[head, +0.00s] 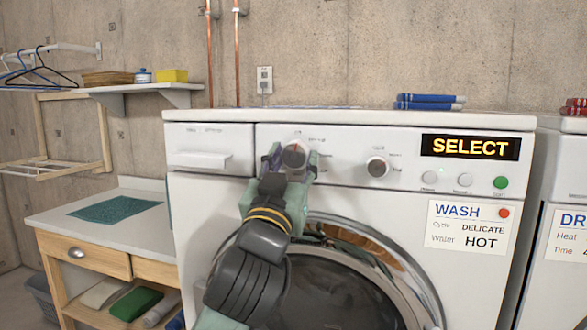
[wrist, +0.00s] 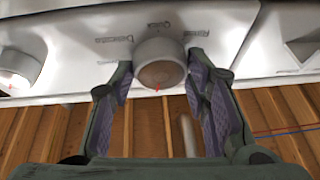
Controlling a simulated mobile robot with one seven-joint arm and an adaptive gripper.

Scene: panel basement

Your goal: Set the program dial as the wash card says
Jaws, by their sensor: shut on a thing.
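The program dial (head: 295,157) is the left round knob on the white washer's panel. My gripper (head: 290,168) is shut on it, one finger on each side. The display (head: 470,147) reads SELECT.
A second knob (head: 377,167) is to the right of the dial. Two pale buttons and a green button (head: 501,182) sit under the display. The detergent drawer (head: 207,159) is at the left. A dryer card (head: 569,246) shows at the right edge.

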